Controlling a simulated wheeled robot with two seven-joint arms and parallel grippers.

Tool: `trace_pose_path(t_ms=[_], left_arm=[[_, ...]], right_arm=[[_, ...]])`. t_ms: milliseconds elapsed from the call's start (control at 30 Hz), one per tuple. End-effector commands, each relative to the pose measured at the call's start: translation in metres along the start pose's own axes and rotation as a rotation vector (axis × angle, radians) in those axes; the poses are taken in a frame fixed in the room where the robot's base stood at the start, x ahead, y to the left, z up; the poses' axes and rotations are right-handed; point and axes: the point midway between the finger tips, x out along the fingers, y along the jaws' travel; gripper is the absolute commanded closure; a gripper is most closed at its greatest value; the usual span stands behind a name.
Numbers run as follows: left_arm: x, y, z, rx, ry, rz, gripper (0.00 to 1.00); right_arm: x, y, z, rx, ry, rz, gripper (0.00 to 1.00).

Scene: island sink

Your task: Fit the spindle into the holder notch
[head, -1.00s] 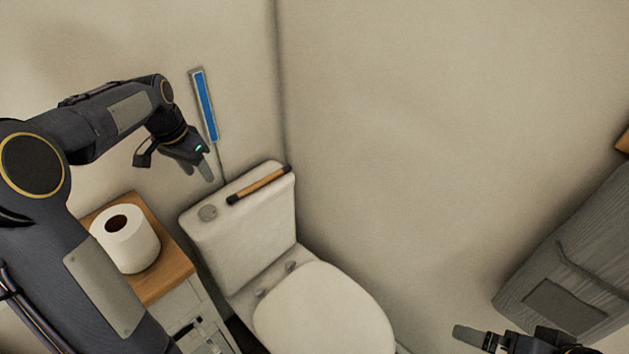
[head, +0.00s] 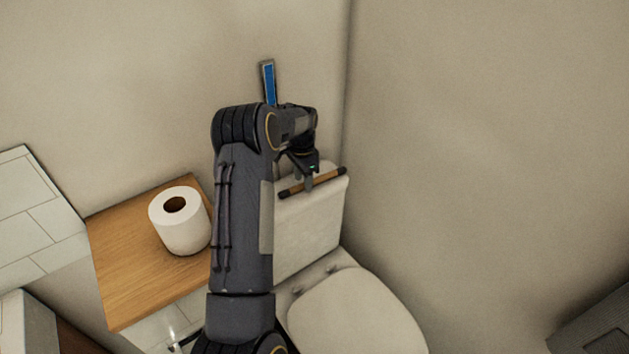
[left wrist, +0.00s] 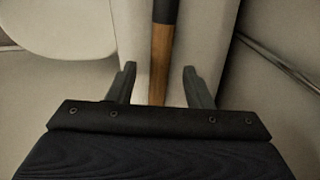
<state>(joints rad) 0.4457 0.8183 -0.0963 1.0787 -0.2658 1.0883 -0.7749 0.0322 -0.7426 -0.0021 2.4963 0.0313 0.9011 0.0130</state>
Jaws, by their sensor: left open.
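The spindle (head: 328,180), a wooden rod with black ends, lies on top of the white toilet tank. My left gripper (head: 308,184) is over the spindle's middle. In the left wrist view, the spindle (left wrist: 161,60) runs between the two fingertips of my open left gripper (left wrist: 159,68). Both fingers are apart from it, and its lower end is hidden behind the gripper body. A dark and shiny fitting (head: 183,340) shows low beside the cabinet, partly behind my arm; I cannot tell if it is the holder. No notch is clearly visible. My right gripper is out of view.
The toilet (head: 355,315) stands below the tank (head: 310,235), close to the right wall. A paper roll (head: 181,222) stands on the wooden cabinet top (head: 130,255), left of my forearm. A blue-faced strip (head: 269,84) is on the back wall behind my wrist.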

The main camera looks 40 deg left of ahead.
Motion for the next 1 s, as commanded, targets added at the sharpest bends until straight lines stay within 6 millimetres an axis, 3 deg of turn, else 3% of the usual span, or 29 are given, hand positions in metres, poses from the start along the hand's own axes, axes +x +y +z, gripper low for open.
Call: trace_pose_path(t_ms=[133, 367, 700, 1000], left_arm=[[0.0123, 0.0003, 0.0001, 0.0, 0.0, 0.0, 0.54], [0.0136, 0.0003, -0.0001, 0.0, 0.0, 0.0, 0.54], [0.0131, 0.0003, -0.0003, 0.0, 0.0, 0.0, 0.98], [0.0116, 0.0001, -0.0005, 0.0, 0.001, -0.001, 1.0]], right_arm=[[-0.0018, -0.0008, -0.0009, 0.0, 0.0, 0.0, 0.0], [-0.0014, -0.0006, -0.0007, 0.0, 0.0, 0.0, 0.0], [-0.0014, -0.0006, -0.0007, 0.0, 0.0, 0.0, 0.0], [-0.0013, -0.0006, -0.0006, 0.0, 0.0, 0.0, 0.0]])
